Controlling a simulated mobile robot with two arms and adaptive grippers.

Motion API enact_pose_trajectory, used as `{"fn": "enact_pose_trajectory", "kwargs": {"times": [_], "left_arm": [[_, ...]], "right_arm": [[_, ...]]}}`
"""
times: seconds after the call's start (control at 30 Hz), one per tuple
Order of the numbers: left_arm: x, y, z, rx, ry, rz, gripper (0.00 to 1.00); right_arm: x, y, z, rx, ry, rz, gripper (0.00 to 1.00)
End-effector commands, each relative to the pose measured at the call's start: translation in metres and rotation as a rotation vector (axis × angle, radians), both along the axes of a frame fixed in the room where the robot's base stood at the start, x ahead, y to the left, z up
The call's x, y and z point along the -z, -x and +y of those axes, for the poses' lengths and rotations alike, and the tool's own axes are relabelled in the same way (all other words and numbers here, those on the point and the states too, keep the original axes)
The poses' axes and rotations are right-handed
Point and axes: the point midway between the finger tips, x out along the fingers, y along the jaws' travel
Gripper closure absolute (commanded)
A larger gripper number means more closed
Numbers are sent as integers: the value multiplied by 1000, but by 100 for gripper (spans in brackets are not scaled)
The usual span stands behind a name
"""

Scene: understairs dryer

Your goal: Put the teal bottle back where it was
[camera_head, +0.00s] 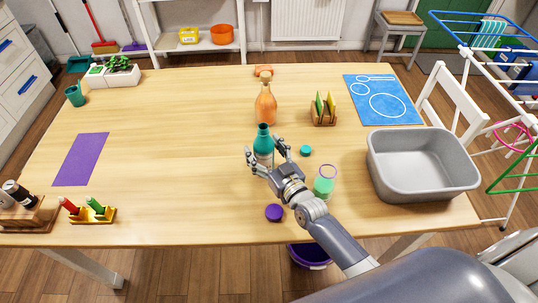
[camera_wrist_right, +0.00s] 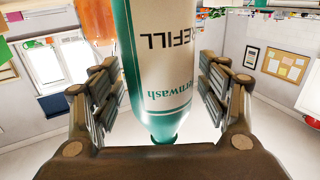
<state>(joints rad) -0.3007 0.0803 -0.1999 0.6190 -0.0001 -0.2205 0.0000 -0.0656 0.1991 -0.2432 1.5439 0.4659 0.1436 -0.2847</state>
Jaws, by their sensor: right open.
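The teal bottle (camera_head: 263,140), with a white label, stands upright on the table near its middle, just in front of the orange bottle. My right gripper (camera_head: 267,157) is open, with its fingers on either side of the bottle's lower part. In the right wrist view the teal bottle (camera_wrist_right: 158,60) is between the spread fingers of my right gripper (camera_wrist_right: 160,95), with gaps showing on both sides. The gripper hides part of the bottle's base in the head view. My left gripper is out of view.
An orange bottle (camera_head: 265,104) stands close behind. A teal cap (camera_head: 305,151), green cup (camera_head: 324,182) and purple lid (camera_head: 274,212) lie near my right arm. A grey tub (camera_head: 420,188), wooden rack (camera_head: 323,117) and blue outlined mat (camera_head: 402,110) are right. The left-centre table is clear beside a purple mat (camera_head: 81,158).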

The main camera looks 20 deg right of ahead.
Motion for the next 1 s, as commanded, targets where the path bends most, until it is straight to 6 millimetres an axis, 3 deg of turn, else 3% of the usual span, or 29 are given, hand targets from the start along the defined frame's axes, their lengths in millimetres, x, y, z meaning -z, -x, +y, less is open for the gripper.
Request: {"fn": "enact_pose_trajectory", "kwargs": {"times": [0.17, 0.6, 0.8, 1.0], "left_arm": [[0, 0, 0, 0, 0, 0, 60], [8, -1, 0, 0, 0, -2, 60], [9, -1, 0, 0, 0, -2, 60], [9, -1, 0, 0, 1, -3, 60]], "right_arm": [[0, 19, -4, 1, -1, 2, 31], [0, 101, -20, 0, -1, 2, 31], [-1, 116, -23, 0, 0, -1, 31], [-2, 118, -23, 0, 0, -1, 31]]}}
